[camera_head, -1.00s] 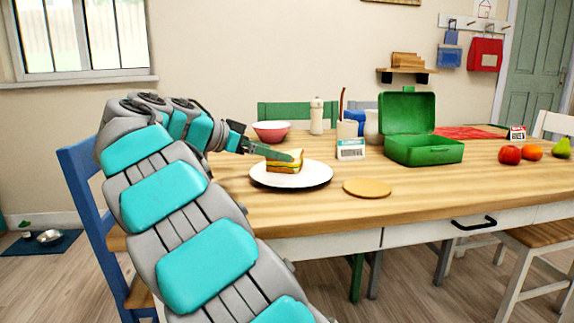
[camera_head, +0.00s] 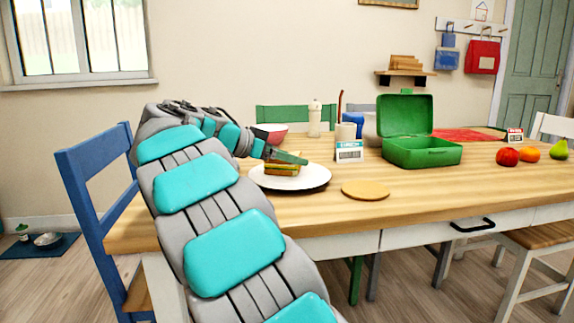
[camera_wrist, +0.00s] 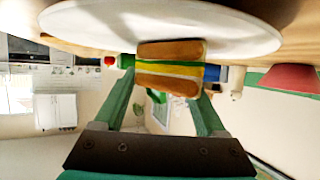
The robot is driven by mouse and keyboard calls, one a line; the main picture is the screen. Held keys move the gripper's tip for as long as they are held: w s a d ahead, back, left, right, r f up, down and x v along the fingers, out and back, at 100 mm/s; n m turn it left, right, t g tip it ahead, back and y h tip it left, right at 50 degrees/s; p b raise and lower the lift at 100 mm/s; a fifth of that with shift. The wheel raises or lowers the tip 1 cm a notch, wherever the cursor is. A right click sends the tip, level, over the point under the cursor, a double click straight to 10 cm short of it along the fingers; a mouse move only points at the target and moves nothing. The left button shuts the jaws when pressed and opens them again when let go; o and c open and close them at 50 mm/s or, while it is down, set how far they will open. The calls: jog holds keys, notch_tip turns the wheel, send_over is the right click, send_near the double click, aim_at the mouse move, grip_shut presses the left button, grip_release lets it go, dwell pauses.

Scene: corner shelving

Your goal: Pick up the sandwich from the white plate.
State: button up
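The sandwich (camera_head: 281,170) rests on the white plate (camera_head: 312,182) near the left end of the table. In the wrist view the sandwich (camera_wrist: 170,69) shows its bread and green and yellow filling, with the plate (camera_wrist: 235,35) beyond it. My gripper (camera_head: 290,157) reaches in from the left at the height of the sandwich's top, and one finger hides part of it. In the wrist view my gripper (camera_wrist: 167,88) is open, with a finger at each side of the sandwich. I cannot tell whether the fingers touch it.
A round wooden coaster (camera_head: 365,190) lies right of the plate. A label card (camera_head: 349,151), a green lunchbox (camera_head: 424,152) and a white shaker (camera_head: 315,119) stand behind. A pink bowl (camera_head: 272,129) is behind my gripper. Fruit, including a red apple (camera_head: 507,157), lies at the right.

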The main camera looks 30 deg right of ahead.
jog(key=shift+c, duration=1)
jog(key=shift+r, duration=0.15)
